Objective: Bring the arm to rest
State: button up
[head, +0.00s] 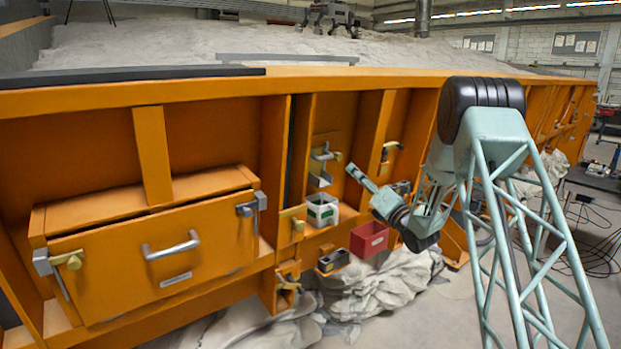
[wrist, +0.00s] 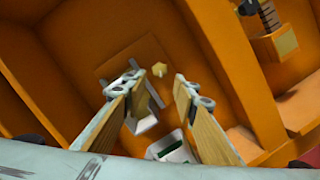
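My arm reaches in from the right in the head view. My gripper (head: 353,171) points up and left, in front of the orange frame's compartments. In the wrist view, the two wood-coloured fingers of my gripper (wrist: 157,83) stand apart, with nothing held between them. Beyond them is an orange panel with a grey metal handle or latch (head: 320,165) and a small yellow knob (wrist: 159,69). Contact between my gripper and the panel does not show.
A white and green box (head: 322,210), a red bin (head: 369,240) and a dark bin (head: 333,261) sit below and near my gripper. An orange drawer (head: 150,262) with a grey handle and latches is at left. The sandbed (head: 200,42) lies behind the orange rim.

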jog(key=s+r+m+g+h, duration=0.2)
jog(key=s+r+m+h, duration=0.25)
jog(key=r+m, duration=0.45)
jog(key=s+d+r+m+g+h, duration=0.1)
jog(key=s+r+m+g+h, duration=0.15)
jog(key=s, duration=0.55)
jog(key=s+r+m+g+h, duration=0.1)
jog(key=s+r+m, duration=0.1)
jog(key=s+m, duration=0.35)
jog(key=s+d+r+m+g+h, duration=0.1)
jog(key=s+r+m+g, duration=0.1)
jog(key=s, duration=0.7)
jog(key=s+a+f+m+g, duration=0.2)
jog(key=s+f+m, duration=0.1)
jog(key=s, duration=1.5)
jog(key=s+a+f+m+g, duration=0.2)
jog(key=s+m, duration=0.4)
jog(key=s, duration=1.2)
jog(key=s+a+f+m+g, duration=0.2)
jog(key=s+f+m+g, duration=0.1)
jog(key=s, duration=1.5)
jog(key=shift+a+f+m+g+p, duration=0.35)
jog(key=shift+m+g, duration=0.1)
jog(key=shift+m, duration=0.35)
